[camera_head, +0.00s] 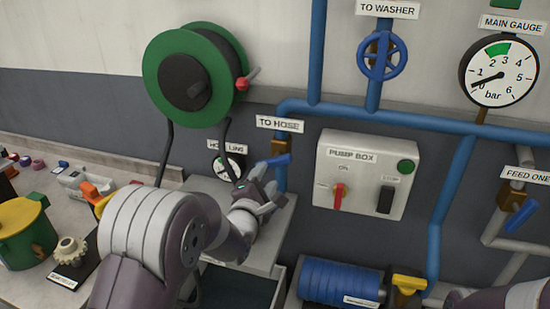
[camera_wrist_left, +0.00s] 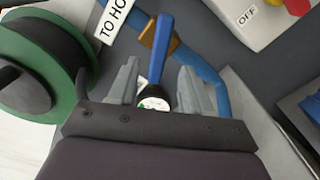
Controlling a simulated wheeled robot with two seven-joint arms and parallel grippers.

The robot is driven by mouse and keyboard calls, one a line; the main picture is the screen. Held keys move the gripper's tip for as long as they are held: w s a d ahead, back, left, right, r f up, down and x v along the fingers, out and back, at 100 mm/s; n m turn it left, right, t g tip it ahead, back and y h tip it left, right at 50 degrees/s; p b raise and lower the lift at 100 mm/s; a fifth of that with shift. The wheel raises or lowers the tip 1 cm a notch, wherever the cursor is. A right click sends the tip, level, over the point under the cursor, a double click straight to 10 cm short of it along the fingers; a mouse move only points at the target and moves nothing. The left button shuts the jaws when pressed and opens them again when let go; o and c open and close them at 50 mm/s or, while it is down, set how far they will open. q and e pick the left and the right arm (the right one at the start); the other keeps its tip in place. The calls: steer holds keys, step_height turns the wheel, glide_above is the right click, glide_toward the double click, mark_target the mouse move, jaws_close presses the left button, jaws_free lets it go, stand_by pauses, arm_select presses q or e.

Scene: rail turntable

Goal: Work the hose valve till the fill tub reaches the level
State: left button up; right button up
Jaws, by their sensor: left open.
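The hose valve under the "TO HOSE" label has a blue lever (camera_head: 277,161) on the blue pipe. My left gripper (camera_head: 270,197) is just below the lever, pointing up towards it. In the left wrist view the lever (camera_wrist_left: 161,50) and its brass body stand between and beyond the two open fingers (camera_wrist_left: 160,88); I see no finger closed on it. A dark open-topped tub (camera_head: 262,291), probably the fill tub, is low behind my left arm. Its water and level mark are hidden. My right gripper is out of frame.
A green hose reel (camera_head: 155,80) hangs left of the valve, above a small hose line gauge (camera_head: 218,168). The pump box (camera_head: 340,150) is close on the right. The main gauge (camera_head: 515,85) is at upper right. A cluttered bench (camera_head: 20,283) lies at left.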

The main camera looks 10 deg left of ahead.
mark_target(273, 164)
arm_select(q)
steer(key=w+p, duration=0.1)
steer(key=w, duration=0.6)
steer(key=shift+d+r, duration=0.1)
steer(key=shift+r, duration=0.05)
steer(key=shift+w+p, duration=0.3)
steer(key=shift+w, duration=0.35)
steer(key=shift+s, duration=0.1)
jaws_close()
steer(key=m+b, duration=0.2)
steer(key=b, duration=0.1)
steer(key=f+m+b, duration=0.1)
steer(key=m+b, duration=0.1)
steer(key=shift+b, duration=0.4)
steer(key=shift+r+m, duration=0.15)
steer(key=shift+m, duration=0.45)
steer(key=shift+r, duration=0.2)
